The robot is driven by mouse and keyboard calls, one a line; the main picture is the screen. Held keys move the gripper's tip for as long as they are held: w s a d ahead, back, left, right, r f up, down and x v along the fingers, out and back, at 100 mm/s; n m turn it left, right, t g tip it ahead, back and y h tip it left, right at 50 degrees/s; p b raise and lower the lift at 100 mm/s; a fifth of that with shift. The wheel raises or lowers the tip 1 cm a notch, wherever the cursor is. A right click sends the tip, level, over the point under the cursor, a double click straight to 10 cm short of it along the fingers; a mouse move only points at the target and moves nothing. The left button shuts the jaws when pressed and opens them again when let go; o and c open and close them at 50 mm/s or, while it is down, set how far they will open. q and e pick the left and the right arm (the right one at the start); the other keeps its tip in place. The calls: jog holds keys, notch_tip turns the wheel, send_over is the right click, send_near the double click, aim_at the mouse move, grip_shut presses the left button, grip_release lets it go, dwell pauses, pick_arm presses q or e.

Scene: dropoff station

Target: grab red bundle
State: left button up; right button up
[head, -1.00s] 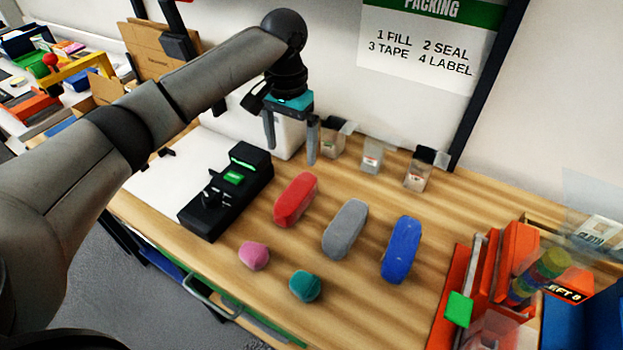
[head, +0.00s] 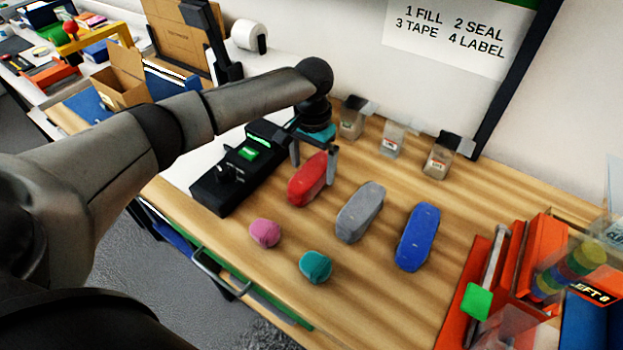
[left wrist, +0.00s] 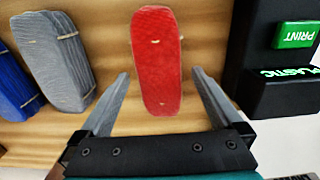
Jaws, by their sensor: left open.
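The red bundle (head: 307,181) lies on the wooden table, beside the black label device. It also shows in the left wrist view (left wrist: 157,62), lengthwise between and beyond my fingers. My left gripper (head: 314,160) is open above the far end of the bundle, one finger to each side of it. In the left wrist view, my open fingers (left wrist: 160,95) have visible gaps to the bundle on both sides. I cannot tell the exact height of the fingertips over the table. My right gripper is not in view.
A grey bundle (head: 360,212) and a blue bundle (head: 417,237) lie to the right. Pink (head: 265,233) and teal (head: 316,266) small bundles lie in front. The black device (head: 238,172) stands close on the left. Several small clear bins (head: 392,141) line the back.

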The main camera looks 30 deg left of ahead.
pick_arm(q)
notch_tip(320, 180, down, 2)
jog(key=shift+f, duration=0.2)
jog(key=shift+r, duration=0.1)
jog(key=c, duration=1.5)
